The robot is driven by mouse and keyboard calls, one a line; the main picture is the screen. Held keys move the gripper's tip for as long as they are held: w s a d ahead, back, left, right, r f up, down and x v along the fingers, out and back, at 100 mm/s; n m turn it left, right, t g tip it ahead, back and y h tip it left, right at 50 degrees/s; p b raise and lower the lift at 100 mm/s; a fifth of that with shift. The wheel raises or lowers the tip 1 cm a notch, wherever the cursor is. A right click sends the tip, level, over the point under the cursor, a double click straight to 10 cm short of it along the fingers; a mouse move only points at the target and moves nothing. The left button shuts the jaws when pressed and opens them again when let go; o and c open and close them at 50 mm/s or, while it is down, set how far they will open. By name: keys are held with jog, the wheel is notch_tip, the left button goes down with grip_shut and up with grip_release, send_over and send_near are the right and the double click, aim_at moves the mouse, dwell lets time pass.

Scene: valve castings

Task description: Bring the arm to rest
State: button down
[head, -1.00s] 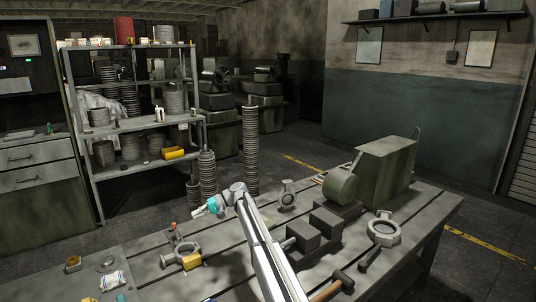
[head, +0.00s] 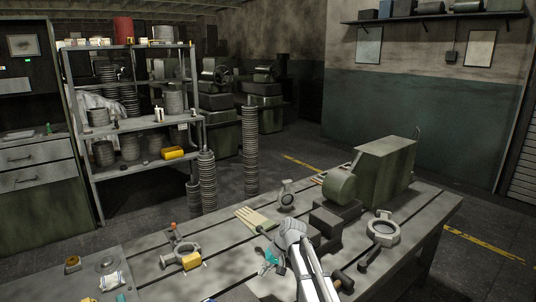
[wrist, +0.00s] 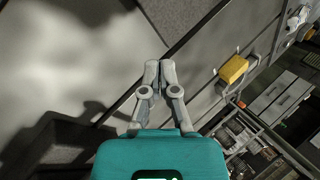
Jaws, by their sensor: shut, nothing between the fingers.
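My gripper (head: 267,266) is low over the middle front of the workbench (head: 225,235) in the head view, with my arm reaching in from the bottom edge. In the wrist view its two fingers (wrist: 160,66) meet at the tips, with nothing between them. The fingers appear clear of the bench surface, though the exact height is hard to tell. A ring-shaped casting (head: 168,262) with a yellow block (head: 192,261) lies to the left of my gripper. The yellow block also shows in the wrist view (wrist: 234,69), to the right of the fingers.
A dark vise (head: 335,218) stands close to my arm on the right. Bare bench lies left of my gripper.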

jog(key=s+d+f+m+t+h, duration=0.1)
jog(key=s+d+f+h, duration=0.15)
jog(key=s+d, duration=0.7)
jog(key=s+d+f+m+h, duration=0.1)
jog(key=s+d+h, duration=0.3)
jog(key=s+d, duration=0.55)
notch_tip(320, 180, down, 9)
jog(key=b, duration=1)
notch_tip(320, 180, up, 22)
jog(key=p, duration=2.2)
jog(key=shift+a, duration=0.25)
jog(key=c, duration=1.3)
grip_release()
jog(key=shift+s, duration=0.1)
jog(key=shift+c, duration=0.2)
jog(key=o, duration=0.8)
jog(key=shift+a, duration=0.1)
